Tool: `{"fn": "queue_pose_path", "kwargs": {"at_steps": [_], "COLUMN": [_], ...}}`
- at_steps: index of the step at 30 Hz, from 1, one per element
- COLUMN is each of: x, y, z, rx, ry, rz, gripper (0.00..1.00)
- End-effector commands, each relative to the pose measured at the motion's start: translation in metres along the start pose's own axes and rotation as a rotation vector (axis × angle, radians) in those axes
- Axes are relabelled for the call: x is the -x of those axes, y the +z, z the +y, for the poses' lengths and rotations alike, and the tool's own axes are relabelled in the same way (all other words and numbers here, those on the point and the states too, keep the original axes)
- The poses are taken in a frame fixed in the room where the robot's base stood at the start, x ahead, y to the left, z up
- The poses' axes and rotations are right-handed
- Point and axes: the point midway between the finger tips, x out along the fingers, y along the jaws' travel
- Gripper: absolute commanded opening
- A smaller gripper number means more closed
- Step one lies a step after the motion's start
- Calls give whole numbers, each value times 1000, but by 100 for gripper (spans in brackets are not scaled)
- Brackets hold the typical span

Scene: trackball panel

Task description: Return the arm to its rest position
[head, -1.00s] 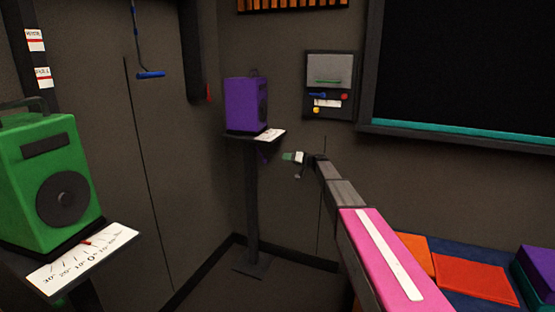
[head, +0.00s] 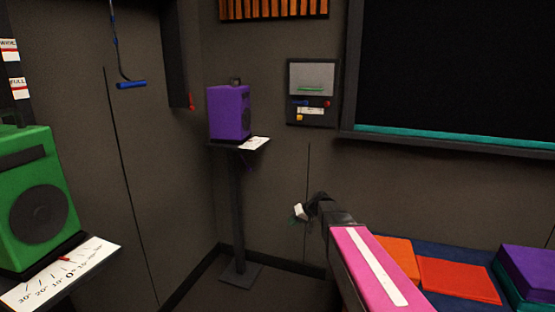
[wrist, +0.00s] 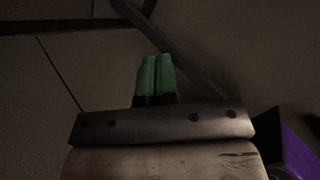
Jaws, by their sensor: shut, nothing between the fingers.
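My arm reaches in from the lower right of the head view, with a pink link nearest the camera. My gripper (head: 297,212) is at its far end, below the wall panel and right of the purple speaker's stand, apart from both. In the wrist view, my gripper's two green fingers (wrist: 156,75) lie side by side, shut, with nothing between them.
A purple speaker (head: 230,113) stands on a pedestal in the corner. A green speaker (head: 38,175) with a scale card (head: 75,268) is at left. A wall panel (head: 312,80) and a dark screen (head: 455,65) are on the wall. Coloured blocks (head: 458,280) lie at lower right.

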Motion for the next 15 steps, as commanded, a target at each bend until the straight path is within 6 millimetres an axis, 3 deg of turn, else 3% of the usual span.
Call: {"fn": "queue_pose_path", "kwargs": {"at_steps": [1, 6, 10, 15], "x": [8, 31, 56, 80], "y": [43, 148, 211, 256], "z": [-2, 14, 23, 29], "rx": [-35, -155, -226, -277], "ry": [67, 327, 514, 675], "rz": [-48, -190, -258, -297], "gripper": [0, 0, 0, 0]}}
